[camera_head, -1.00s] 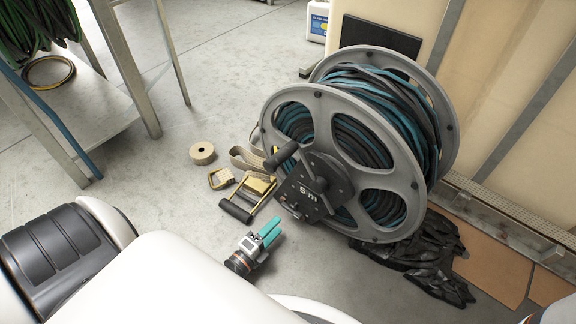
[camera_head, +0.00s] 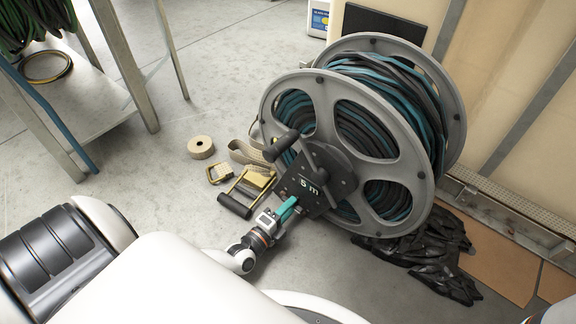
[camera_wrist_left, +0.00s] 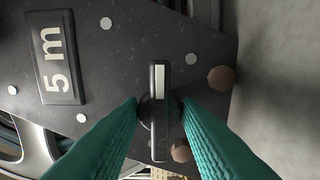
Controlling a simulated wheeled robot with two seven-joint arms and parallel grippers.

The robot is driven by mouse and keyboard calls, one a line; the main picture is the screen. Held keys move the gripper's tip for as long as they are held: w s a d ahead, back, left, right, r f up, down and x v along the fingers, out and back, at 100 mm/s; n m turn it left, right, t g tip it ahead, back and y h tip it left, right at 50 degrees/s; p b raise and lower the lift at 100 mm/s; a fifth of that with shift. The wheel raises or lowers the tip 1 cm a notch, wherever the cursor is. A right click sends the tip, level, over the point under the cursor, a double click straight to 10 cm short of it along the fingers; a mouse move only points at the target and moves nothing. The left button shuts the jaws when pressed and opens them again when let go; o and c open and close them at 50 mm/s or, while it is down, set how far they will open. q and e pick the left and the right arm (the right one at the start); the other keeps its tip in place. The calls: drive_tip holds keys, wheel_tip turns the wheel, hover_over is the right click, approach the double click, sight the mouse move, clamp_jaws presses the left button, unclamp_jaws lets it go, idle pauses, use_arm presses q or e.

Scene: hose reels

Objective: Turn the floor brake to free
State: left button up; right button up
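The hose reel (camera_head: 421,185) stands on the floor with blue and black hose wound on it. Its dark hub plate (camera_head: 322,178) carries a "5 m" label, which also shows in the left wrist view (camera_wrist_left: 57,55). A slim dark knob with a pale stripe (camera_wrist_left: 159,80) stands out from this plate; no marking naming it as the floor brake shows. My left gripper (camera_head: 287,208) is at the plate's lower edge. Its teal fingers (camera_wrist_left: 160,108) are open, one on each side of the knob, with gaps visible. In the head view the gripper hides the knob. My right gripper is out of view.
A black crank handle (camera_head: 281,145) sticks out just above my left gripper. A ratchet strap (camera_head: 245,190) and a tape roll (camera_head: 200,147) lie on the floor to the left. A crumpled black sheet (camera_head: 425,255) lies right of the reel. A metal table (camera_head: 110,115) stands at the left.

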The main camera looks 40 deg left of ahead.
use_arm(q)
drive_tip(key=shift+c, duration=0.4)
drive_tip(key=n+p, duration=0.2)
drive_tip(key=p, duration=0.1)
drive_tip(key=shift+r, duration=0.2)
drive_tip(key=shift+n+p, duration=0.4)
drive_tip(key=shift+p, duration=0.15)
drive_tip(key=shift+f+n+p, duration=0.15)
drive_tip(key=shift+n+p, duration=0.25)
drive_tip(key=shift+n, duration=0.5)
drive_tip(key=n+p, duration=0.1)
drive_tip(key=n, duration=0.5)
drive_tip(key=shift+f, duration=0.1)
drive_tip(key=n, duration=0.3)
drive_tip(key=shift+n, duration=2)
drive_tip(key=o, duration=1)
drive_tip(key=shift+c, duration=0.2)
